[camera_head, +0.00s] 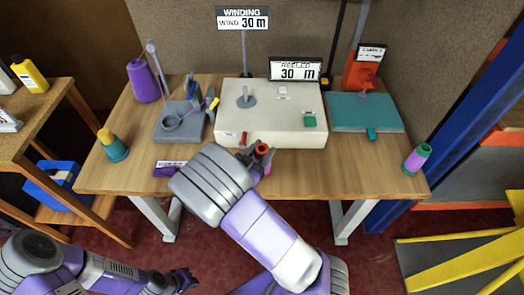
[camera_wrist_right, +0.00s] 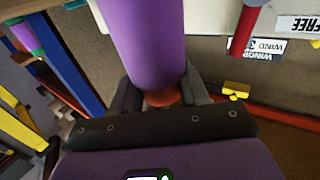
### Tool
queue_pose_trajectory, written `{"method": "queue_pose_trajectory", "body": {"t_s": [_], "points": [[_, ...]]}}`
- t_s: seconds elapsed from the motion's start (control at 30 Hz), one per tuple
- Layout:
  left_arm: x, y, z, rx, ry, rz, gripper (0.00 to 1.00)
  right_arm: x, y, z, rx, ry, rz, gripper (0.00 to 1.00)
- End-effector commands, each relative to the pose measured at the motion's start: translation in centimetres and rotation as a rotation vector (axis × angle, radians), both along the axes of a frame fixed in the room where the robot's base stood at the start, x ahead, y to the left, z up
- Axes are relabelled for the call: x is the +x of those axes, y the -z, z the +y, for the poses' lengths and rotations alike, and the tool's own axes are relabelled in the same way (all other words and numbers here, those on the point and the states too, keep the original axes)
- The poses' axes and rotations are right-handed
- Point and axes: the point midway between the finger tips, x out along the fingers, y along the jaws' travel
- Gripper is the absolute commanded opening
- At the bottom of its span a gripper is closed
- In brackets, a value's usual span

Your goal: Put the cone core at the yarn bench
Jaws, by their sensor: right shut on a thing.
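My right gripper (camera_head: 263,153) is above the front middle of the wooden yarn bench (camera_head: 345,172). It is shut on a purple cone core (camera_wrist_right: 145,40) with an orange-red end (camera_wrist_right: 162,98) between the fingers. In the head view the orange-red end (camera_head: 262,149) shows between the fingertips, and most of the core is hidden behind the gripper and arm. I cannot tell whether it touches the bench. My left gripper (camera_head: 183,279) is low at the bottom left, in front of the bench and apart from it; its opening is unclear.
A cream winding machine (camera_head: 285,128) fills the bench's middle, with a grey stand (camera_head: 180,122) left and a teal box (camera_head: 365,112) right. A purple cone (camera_head: 143,82), a yellow-teal cone (camera_head: 112,146) and a green-purple cone (camera_head: 416,158) stand near the edges. The front right bench top is clear.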

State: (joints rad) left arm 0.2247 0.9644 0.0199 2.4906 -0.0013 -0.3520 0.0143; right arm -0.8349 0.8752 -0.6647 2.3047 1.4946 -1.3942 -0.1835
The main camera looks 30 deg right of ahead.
Motion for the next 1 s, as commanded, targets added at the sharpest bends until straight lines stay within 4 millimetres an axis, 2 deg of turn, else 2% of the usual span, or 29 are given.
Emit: {"method": "queue_pose_trajectory", "body": {"t_s": [0.3, 0.33, 0.47, 0.77, 0.9, 1.0], "points": [[0.0, 0.5, 0.0, 0.000, 0.000, 0.000, 0.00, -0.1, 1.4, 0.0, 0.006, -0.003, 0.017, 0.00], [0.0, 0.5, 0.0, 0.000, 0.000, 0.000, 0.00, -0.1, 1.5, 0.0, 0.006, -0.003, 0.018, 0.49], [0.0, 0.5, 0.0, 0.000, 0.000, 0.000, 0.00, -0.2, 1.6, 0.0, 0.005, -0.001, 0.021, 0.69], [0.0, 0.5, 0.0, 0.000, 0.000, 0.000, 0.00, -0.2, 1.5, 0.0, 0.006, 0.000, 0.024, 0.70], [0.0, -0.1, 0.0, 0.000, 0.000, 0.000, 0.00, -0.2, 0.3, 0.0, 0.006, 0.000, 0.022, 0.70], [0.0, -0.7, 0.0, 0.000, 0.000, 0.000, 0.00, -0.8, 0.1, 1.5, 0.003, -0.006, 0.024, 0.70]]}}
